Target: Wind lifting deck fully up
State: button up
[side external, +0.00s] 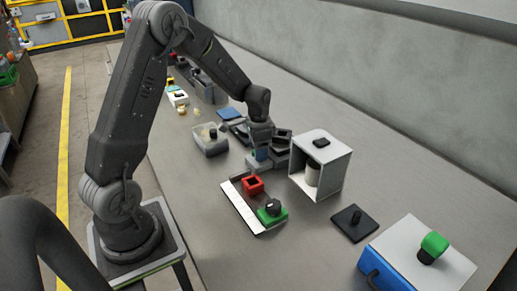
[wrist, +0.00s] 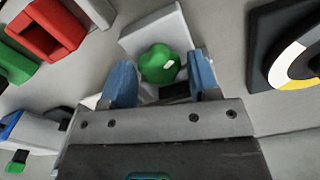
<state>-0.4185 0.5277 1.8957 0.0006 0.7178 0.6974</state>
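My gripper (side external: 262,153) points down over the middle of the bench. In the wrist view its two blue fingertips (wrist: 160,84) are apart, one on each side of a green knob (wrist: 159,64). The left finger is close to the knob and a small gap shows on the right, so I see no grip. The knob sits at a pale grey block (wrist: 153,31). I cannot tell for sure which thing is the lifting deck, or its height; my gripper hides much of this spot in the side view.
A white-edged tray (side external: 240,205) holds a red square piece (side external: 253,184) and a green block with a black knob (side external: 271,211). An open grey box (side external: 336,176) stands close right. A black plate (side external: 354,223) and blue-white box (side external: 398,262) lie nearer. A dial (wrist: 304,56) is right.

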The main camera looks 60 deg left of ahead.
jog(key=shift+o, duration=0.8)
notch_tip(320, 180, up, 14)
jog(key=s+d+r+n+t, duration=0.25)
jog(key=s+d+r, duration=0.45)
jog(key=s+d, duration=0.35)
jog(key=s+d+t, duration=0.3)
jog(key=s+d, duration=0.4)
jog(key=s, duration=0.2)
jog(key=shift+s+f+n, duration=0.15)
jog(key=shift+f+n, duration=0.15)
jog(key=shift+n, duration=0.05)
